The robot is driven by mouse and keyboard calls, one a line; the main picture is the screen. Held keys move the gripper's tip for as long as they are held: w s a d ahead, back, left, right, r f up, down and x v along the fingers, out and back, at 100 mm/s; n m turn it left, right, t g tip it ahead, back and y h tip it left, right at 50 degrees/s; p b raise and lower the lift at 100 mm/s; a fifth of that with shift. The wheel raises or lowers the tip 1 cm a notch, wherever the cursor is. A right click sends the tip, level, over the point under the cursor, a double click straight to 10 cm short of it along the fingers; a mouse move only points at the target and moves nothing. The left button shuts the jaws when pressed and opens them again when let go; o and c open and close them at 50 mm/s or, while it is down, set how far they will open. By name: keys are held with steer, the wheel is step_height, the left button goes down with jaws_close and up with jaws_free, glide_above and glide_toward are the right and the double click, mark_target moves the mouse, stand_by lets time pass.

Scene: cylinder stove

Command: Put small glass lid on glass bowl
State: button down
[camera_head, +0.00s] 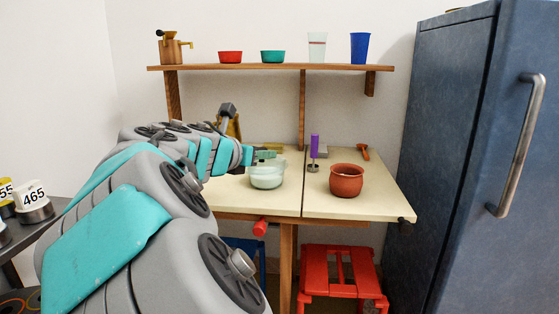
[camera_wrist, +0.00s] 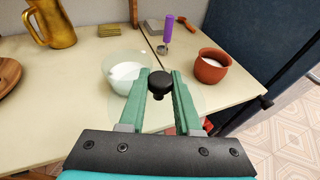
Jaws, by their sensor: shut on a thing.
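A clear glass bowl (camera_head: 266,181) with white contents stands on the pale table, left of the seam; it also shows in the wrist view (camera_wrist: 118,87). My gripper (camera_head: 266,155) is at the bowl's place in the head view. In the wrist view my gripper (camera_wrist: 161,86) has its green fingers shut on the black knob (camera_wrist: 160,80) of the small glass lid (camera_wrist: 190,97). The transparent disc of the lid spreads below the fingers, overlapping the bowl's right side in the picture. Its edge is faint, and I cannot tell whether it touches the bowl.
A red-brown pot (camera_head: 346,181) stands right of the bowl. A purple-handled tool (camera_head: 314,150) and an orange-handled tool (camera_head: 364,152) are behind. A golden pitcher (camera_wrist: 50,22) stands behind left. A shelf (camera_head: 270,68) hangs above; a blue fridge (camera_head: 450,150) is right.

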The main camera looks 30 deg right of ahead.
steer(key=w+d+f, duration=0.1)
steer(key=w+d, duration=0.1)
steer(key=w, duration=0.2)
steer(key=w+d+f, duration=0.2)
steer(key=w, duration=0.3)
steer(key=w+d+f, duration=0.2)
steer(key=w+d, duration=0.1)
steer(key=w, duration=0.1)
steer(key=shift+w+d, duration=0.1)
steer(key=shift+w, duration=0.05)
steer(key=c, duration=0.6)
jaws_free()
steer(key=shift+f, duration=0.15)
steer(key=v, duration=1.2)
